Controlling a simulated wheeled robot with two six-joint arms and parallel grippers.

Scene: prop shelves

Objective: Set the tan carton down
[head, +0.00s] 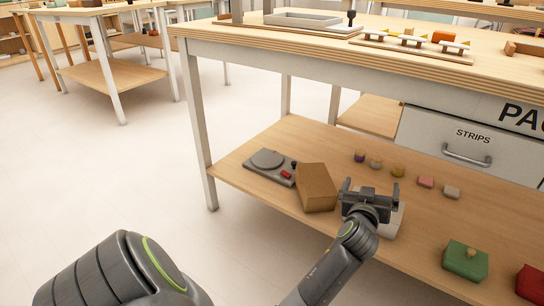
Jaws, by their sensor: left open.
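The tan carton (317,187) is a plain brown box on the lower shelf of the near bench. It sits at an angle to the shelf edge, right beside a grey scale-like device. My left gripper (370,188) is open, with its two fingers spread, just to the right of the carton. The arm hides part of the shelf's front edge. My right gripper is not in view.
The grey device (268,160) with a red button is left of the carton. A pale box (393,220) is partly hidden behind my gripper. Several small pieces lie behind, with a green box (465,261) and red box (531,283) at right. The bench top (270,45) overhangs the lower shelf (232,168).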

